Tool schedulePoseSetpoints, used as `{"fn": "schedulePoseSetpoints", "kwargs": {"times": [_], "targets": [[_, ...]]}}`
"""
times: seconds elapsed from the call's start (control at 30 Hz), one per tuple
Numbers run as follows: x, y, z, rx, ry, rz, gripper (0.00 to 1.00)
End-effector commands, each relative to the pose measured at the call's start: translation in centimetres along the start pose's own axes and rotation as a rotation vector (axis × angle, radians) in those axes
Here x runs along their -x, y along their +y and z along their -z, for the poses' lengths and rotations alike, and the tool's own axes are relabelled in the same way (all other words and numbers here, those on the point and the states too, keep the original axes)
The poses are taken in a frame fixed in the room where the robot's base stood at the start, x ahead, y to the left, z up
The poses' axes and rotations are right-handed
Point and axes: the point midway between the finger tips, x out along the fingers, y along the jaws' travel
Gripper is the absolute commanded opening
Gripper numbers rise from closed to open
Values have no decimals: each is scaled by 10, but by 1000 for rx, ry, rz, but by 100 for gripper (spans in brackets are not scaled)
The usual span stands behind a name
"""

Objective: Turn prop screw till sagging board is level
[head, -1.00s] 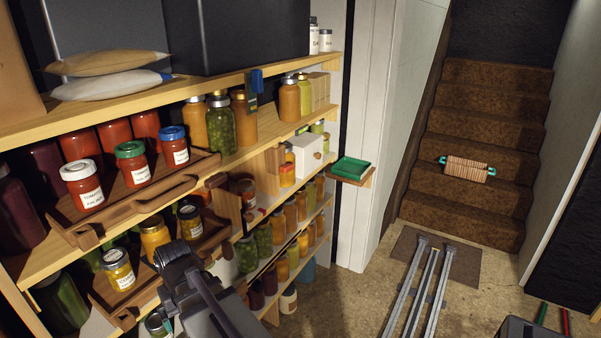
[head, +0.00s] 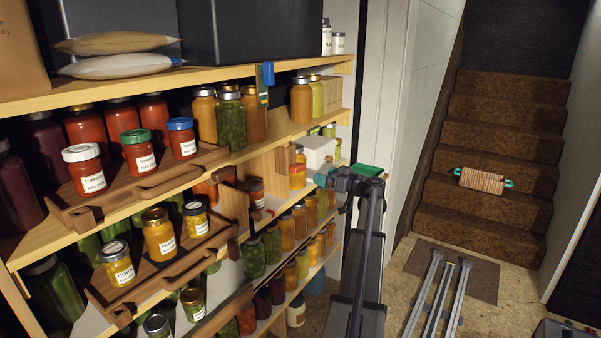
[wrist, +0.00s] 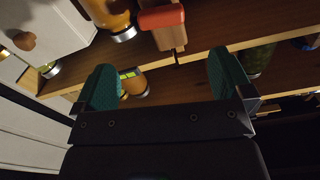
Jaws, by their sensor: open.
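My gripper (wrist: 164,82) shows in the wrist view with its two green-padded fingers wide apart and nothing held between them. Wooden shelf boards (head: 322,123) run across the head view. Which board sags is not clear.
Labelled tomato jars (head: 85,170) stand in a wooden tray at left. A white box (head: 315,151) sits near my arm, also in the wrist view (wrist: 45,35).

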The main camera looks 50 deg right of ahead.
Motion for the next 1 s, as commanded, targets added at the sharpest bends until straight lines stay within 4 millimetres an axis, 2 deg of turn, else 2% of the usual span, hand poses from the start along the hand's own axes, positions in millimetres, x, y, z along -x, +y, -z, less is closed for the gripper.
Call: {"fn": "schedulePoseSetpoints", "kwargs": {"times": [0.17, 0.43, 0.6, 0.9, 1.0], "targets": [[-13, 0, 0, -1, -2, 3, 98], [-75, -1, -1, -3, -4, 6, 98], [-103, -1, -1, -3, -4, 5, 98], [-109, -2, -1, -3, -4, 3, 98], [-109, -2, -1, -3, -4, 3, 90]]}}
